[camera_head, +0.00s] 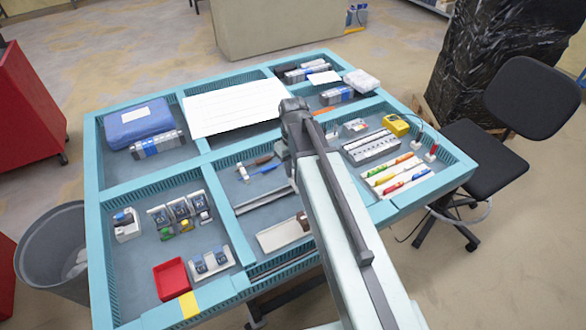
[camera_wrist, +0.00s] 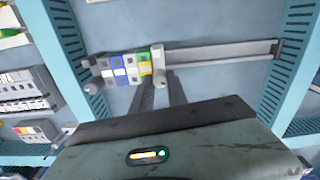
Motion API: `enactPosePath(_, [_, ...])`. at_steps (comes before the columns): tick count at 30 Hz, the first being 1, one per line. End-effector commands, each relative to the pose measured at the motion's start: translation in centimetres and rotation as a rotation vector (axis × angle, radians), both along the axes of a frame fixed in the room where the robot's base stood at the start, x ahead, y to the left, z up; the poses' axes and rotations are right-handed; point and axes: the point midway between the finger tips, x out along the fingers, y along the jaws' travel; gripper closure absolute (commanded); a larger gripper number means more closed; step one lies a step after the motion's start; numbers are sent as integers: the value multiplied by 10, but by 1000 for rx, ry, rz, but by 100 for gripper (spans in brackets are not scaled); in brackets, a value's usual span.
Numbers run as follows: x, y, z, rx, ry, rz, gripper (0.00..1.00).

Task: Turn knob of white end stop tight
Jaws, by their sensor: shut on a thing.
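The white end stop (camera_wrist: 157,56) stands on a metal rail (camera_wrist: 225,54) in the wrist view, against the right side of a row of blue, white, grey and yellow-green terminal blocks (camera_wrist: 122,68). Its round knob (camera_wrist: 158,76) faces my gripper. My gripper (camera_wrist: 161,82) has its two narrow dark fingers at the knob, one on each side, and is shut on it. The fingers hide part of the knob's sides. Whether the knob is tight cannot be told. In the head view my arm covers the gripper and the end stop.
The teal table has raised dividers. A divider wall (camera_wrist: 293,70) rises right of the rail in the wrist view. Grey modules (camera_wrist: 28,90) lie to the left. In the head view a white sheet (camera_head: 235,105) lies behind, and a red tray (camera_head: 171,279) sits front left.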

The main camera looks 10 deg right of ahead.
Motion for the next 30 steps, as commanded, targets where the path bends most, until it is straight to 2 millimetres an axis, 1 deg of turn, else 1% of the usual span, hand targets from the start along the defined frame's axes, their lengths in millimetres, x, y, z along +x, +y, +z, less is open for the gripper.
enactPosePath(30, [2,0,0,2,-4,-961,100])
